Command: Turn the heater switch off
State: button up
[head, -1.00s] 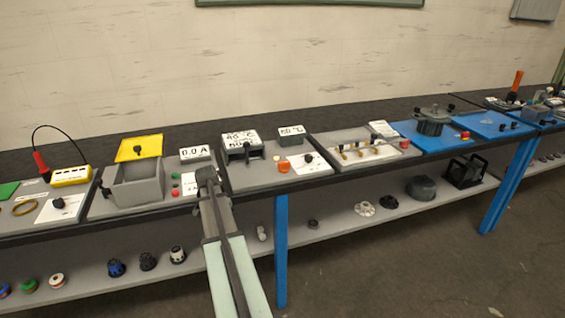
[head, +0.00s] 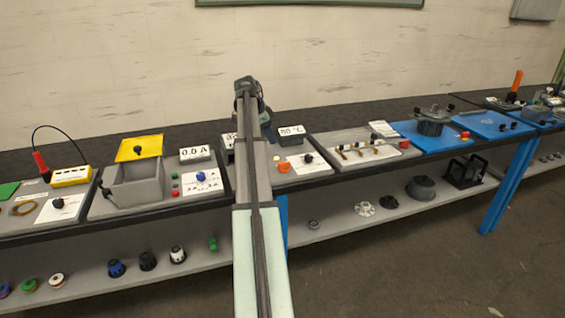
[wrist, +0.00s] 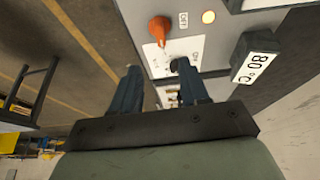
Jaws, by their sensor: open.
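The orange knob (wrist: 160,29), which looks like the heater switch, stands on a grey panel beside an OFF label; it also shows in the head view (head: 284,168). A black knob (wrist: 179,65) sits on a white plate (wrist: 196,50) on the same panel. A display (wrist: 254,68) there reads 80 °C. My gripper (wrist: 160,88) is open and empty, its fingers apart and pointing toward the panel, short of the orange knob in the picture. In the head view my arm hides part of this station and the fingertips.
To the left stands a grey box with a yellow lid (head: 139,148) and a 0.0 A display (head: 195,154). To the right is a board with several small levers (head: 358,150), then a blue board (head: 490,124). A lower shelf (head: 340,225) holds loose parts.

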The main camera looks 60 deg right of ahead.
aim_at(282, 163)
jog(key=x, duration=1.3)
jog(key=shift+s+d+f, duration=0.1)
jog(key=shift+f, duration=0.2)
jog(key=shift+c, duration=0.3)
grip_shut()
